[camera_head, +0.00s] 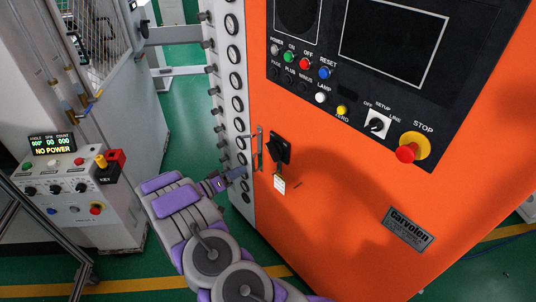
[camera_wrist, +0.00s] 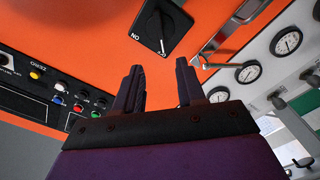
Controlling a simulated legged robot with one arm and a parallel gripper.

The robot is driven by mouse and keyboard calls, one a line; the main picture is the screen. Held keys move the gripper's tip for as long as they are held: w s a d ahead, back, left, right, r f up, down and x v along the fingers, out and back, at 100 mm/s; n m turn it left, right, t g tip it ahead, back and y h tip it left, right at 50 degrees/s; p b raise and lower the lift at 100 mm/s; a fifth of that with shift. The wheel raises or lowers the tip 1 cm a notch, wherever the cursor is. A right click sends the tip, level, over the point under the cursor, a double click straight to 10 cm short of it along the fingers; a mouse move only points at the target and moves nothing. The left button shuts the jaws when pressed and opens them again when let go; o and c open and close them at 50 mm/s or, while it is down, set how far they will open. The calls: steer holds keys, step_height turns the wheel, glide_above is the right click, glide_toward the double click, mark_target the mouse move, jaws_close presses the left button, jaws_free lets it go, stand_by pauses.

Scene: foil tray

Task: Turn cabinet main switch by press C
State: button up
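The orange cabinet (camera_head: 330,215) stands at the right in the head view. Its black rotary main switch (camera_head: 279,149) is on the front face near the left edge, with a pale tag (camera_head: 279,184) hanging below it. My gripper (camera_head: 238,174) is to the left of and slightly below the switch, apart from it. In the wrist view the switch (camera_wrist: 165,27) sits beyond the fingertips with an upside-down "ON" mark beside it. My gripper (camera_wrist: 158,76) is open there, with only orange panel showing between its fingers.
A metal handle (camera_head: 259,148) is on the cabinet edge beside the switch. A grey column of gauges (camera_head: 236,104) runs along the left side. A control panel with buttons and a red STOP knob (camera_head: 407,152) is above right. A "NO POWER" console (camera_head: 52,150) stands left.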

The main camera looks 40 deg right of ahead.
mark_target(273, 151)
steer(key=d, duration=0.5)
steer(key=d+b, duration=0.1)
steer(key=d, duration=0.9)
steer(key=shift+w+d+f+b, duration=0.1)
steer(key=shift+w+d+b, duration=0.15)
steer(key=shift+d+b, duration=0.15)
steer(key=shift+c, duration=0.3)
steer(key=shift+a, duration=0.1)
jaws_close()
